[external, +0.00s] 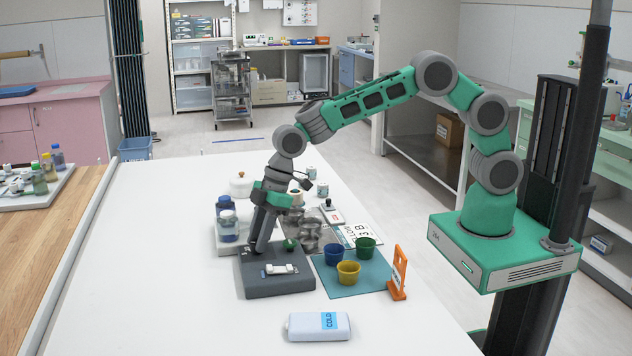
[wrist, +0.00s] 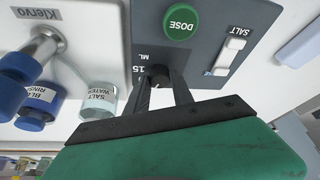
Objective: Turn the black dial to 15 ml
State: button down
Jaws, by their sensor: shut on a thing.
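The grey dispenser box (external: 278,283) stands on the white table. It also shows in the wrist view (wrist: 222,22), with a green DOSE button (wrist: 182,22) and a white SALT rocker switch (wrist: 229,56). The black dial (wrist: 160,71) sits on its top beside the printed "ML" and "15" marks. My gripper (wrist: 161,84) reaches down onto the box, its two dark fingers shut on the dial from both sides. In the external view my gripper (external: 257,246) stands over the box's back left part and hides the dial. The dial's pointer and exact setting cannot be made out.
Bottles labelled for salt water (wrist: 99,99) and blue rinse (wrist: 36,105) stand close beside the box. A blue mat (external: 345,288) with green, blue and yellow cups lies to its right, near an orange stand (external: 398,274). A cold pack (external: 318,326) lies in front.

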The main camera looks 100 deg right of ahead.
jog(key=m, duration=0.2)
jog(key=m+h+b, duration=0.1)
jog(key=m, duration=0.1)
jog(key=m+h+b, duration=0.1)
jog(key=m, duration=0.1)
jog(key=shift+a, duration=0.25)
jog(key=m+h+b, duration=0.1)
jog(key=m, duration=0.3)
jog(key=shift+w+a+h, duration=0.1)
jog(key=shift+h, duration=0.3)
jog(key=shift+m+g+h, duration=0.4)
jog(key=shift+m+h, duration=0.1)
jog(key=shift+m, duration=1)
jog(key=c, duration=1.1)
grip_release()
jog(key=v, duration=0.8)
